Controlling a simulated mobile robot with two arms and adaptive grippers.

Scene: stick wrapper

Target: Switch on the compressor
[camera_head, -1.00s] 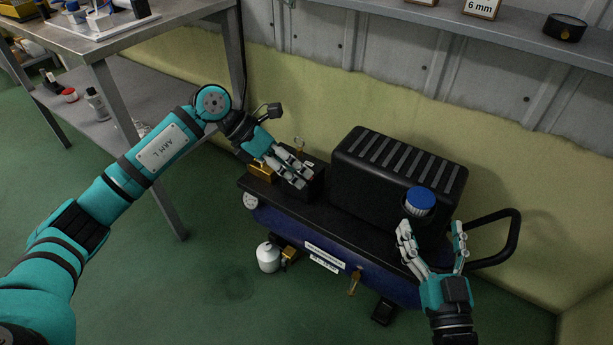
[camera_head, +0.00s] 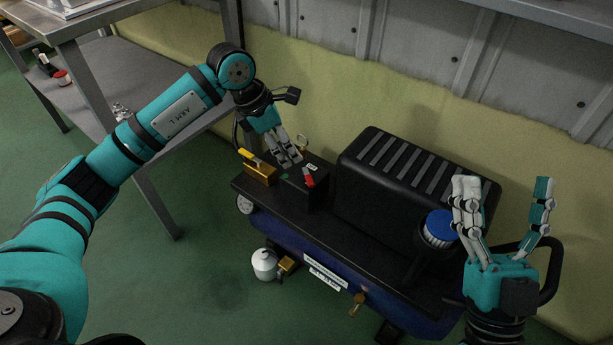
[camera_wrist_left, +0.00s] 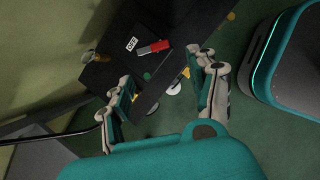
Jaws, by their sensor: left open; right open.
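The compressor has a dark blue tank (camera_head: 290,240) under a black deck and a ribbed black cover (camera_head: 400,185). A black switch box (camera_head: 303,190) on its deck carries a red lever (camera_head: 308,179), a green dot and a small white label. In the left wrist view the red lever (camera_wrist_left: 153,47) lies beside a label (camera_wrist_left: 132,44) that seems to read OFF, apart from the green dot. My left gripper (camera_head: 286,160) is open and empty just above and behind the box, apart from the lever. My right gripper (camera_head: 505,186) is open and empty at the compressor's right end.
A brass block (camera_head: 260,175) with a yellow handle stands left of the box. A blue-capped cylinder (camera_head: 438,229) is close to my right gripper. A metal table (camera_head: 120,75) stands at left, and the wall is close behind. The green floor in front is mostly clear.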

